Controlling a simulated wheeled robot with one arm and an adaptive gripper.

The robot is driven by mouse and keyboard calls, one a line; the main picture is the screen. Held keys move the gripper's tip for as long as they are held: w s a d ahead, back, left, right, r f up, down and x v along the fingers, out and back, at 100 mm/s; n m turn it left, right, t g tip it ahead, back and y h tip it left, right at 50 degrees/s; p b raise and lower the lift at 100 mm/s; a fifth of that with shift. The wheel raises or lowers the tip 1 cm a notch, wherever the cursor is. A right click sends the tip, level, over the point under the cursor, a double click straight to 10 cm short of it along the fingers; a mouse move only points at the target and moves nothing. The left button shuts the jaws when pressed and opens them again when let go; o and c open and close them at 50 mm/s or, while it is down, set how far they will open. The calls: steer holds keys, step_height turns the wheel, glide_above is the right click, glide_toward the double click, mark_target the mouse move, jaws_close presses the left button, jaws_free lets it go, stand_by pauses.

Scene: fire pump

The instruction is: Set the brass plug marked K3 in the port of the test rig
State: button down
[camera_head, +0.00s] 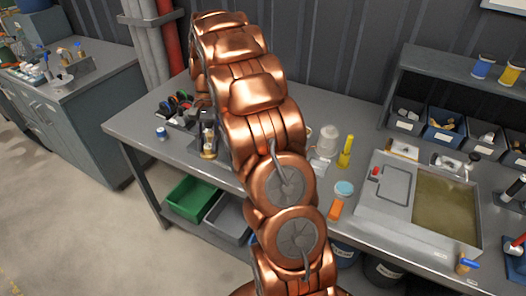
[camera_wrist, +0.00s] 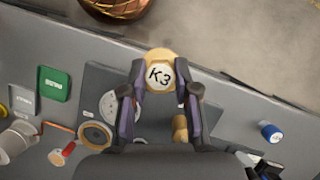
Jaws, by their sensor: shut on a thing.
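My gripper (camera_wrist: 160,84) is shut on the brass plug marked K3 (camera_wrist: 160,72), its white K3 face toward the wrist camera. A dark base plate (camera_wrist: 146,125), which looks like the test rig's, lies beyond the fingers on the bench. A round white gauge (camera_wrist: 110,104) and a brass fitting (camera_wrist: 180,128) show on it. I cannot tell which part is the port, or the gap between plug and rig. In the head view my arm covers much of this area; a brass piece (camera_head: 208,154) shows left of it, not clearly identified.
A blue-capped item (camera_wrist: 270,132) stands on the bench, also in the head view (camera_head: 161,132). A green PASS tile (camera_wrist: 54,83) lies near the front edge. A yellow bottle (camera_head: 345,152) and a basin (camera_head: 446,208) are right of my arm. The bench (camera_head: 135,124) is clear at its left corner.

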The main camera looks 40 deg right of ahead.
steer(key=s+d+f+m+t+b, duration=0.2)
steer(key=s+d+m+t+b, duration=0.55)
steer(key=s+d+m, duration=0.7)
steer(key=shift+m+g, duration=0.85)
steer(key=w+d, duration=0.2)
steer(key=w, duration=0.1)
steer(key=w+d+f+p, duration=0.1)
steer(key=w+d, duration=0.1)
steer(key=w, duration=0.2)
steer(key=w+d+p, duration=0.1)
steer(key=w+d, duration=0.1)
steer(key=w, duration=0.2)
steer(key=shift+d+f, duration=0.25)
steer(key=shift+d, duration=0.15)
steer(key=shift+w+d+f+p, duration=0.15)
steer(key=shift+w+d+p, duration=0.15)
steer(key=shift+w, duration=0.2)
steer(key=shift+f+p, duration=0.6)
steer(key=shift+f, duration=1.15)
steer(key=shift+f, duration=0.15)
steer(key=c, duration=0.9)
jaws_free()
steer(key=shift+o, duration=0.2)
